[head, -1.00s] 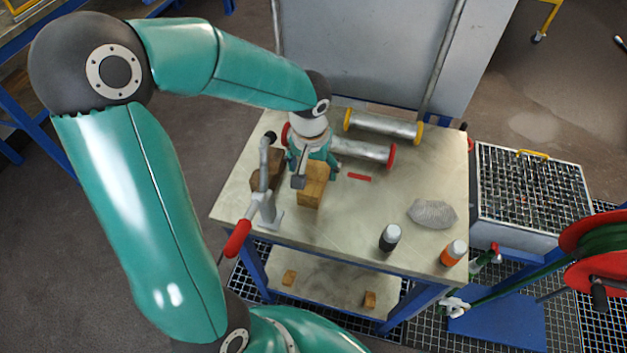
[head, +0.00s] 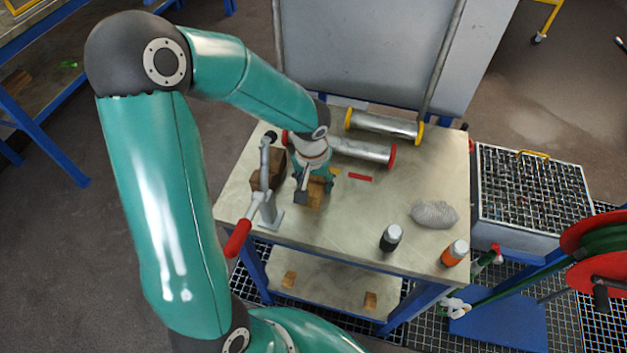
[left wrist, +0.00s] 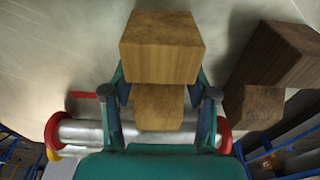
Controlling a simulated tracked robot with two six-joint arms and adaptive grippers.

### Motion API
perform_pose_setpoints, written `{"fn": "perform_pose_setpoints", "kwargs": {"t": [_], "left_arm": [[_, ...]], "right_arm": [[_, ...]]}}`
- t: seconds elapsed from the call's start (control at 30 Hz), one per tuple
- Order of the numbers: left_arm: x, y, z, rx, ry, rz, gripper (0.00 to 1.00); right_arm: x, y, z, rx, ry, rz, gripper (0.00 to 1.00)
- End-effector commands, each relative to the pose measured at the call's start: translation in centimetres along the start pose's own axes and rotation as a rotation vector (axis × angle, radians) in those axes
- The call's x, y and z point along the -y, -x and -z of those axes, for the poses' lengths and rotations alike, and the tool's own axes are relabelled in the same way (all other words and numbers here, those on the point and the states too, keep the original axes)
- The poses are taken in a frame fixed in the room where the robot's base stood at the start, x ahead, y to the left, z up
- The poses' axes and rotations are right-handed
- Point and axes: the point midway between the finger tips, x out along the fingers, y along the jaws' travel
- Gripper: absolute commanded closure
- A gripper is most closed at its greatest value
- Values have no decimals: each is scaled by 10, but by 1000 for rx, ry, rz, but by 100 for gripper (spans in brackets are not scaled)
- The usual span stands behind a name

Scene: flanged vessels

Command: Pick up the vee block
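A light brown wooden block (head: 312,199), which looks like the vee block, stands on the workbench with my left gripper (head: 316,184) over it. In the left wrist view the block (left wrist: 162,45) shows a large near face and a lower second part behind it. The two fingers of the left gripper (left wrist: 160,90) are apart, one on each side of the block. I see gaps beside its lower part; whether a fingertip touches it is unclear. The gripper hides much of the block in the head view. My right gripper is not in view.
A darker wooden block (head: 268,170) stands close by on the left, also in the left wrist view (left wrist: 275,60). A red-handled clamp (head: 266,190) stands at the bench's left edge. Flanged pipes (head: 360,150) lie behind. A grey lump (head: 434,214) and two bottles (head: 391,238) are at right.

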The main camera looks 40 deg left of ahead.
Motion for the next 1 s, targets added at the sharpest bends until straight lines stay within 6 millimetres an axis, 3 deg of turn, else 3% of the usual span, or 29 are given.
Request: {"fn": "perform_pose_setpoints", "kwargs": {"t": [0.03,0.23,0.67,0.87,1.0], "left_arm": [[0,0,0,0,0,0,55],[0,0,0,0,0,0,88],[0,8,2,-2,1,1,88],[-1,33,5,-6,-1,-2,88],[-1,64,9,-9,0,-3,88]], "right_arm": [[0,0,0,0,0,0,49],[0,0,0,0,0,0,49],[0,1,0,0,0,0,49],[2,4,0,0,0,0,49],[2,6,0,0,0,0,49]]}}
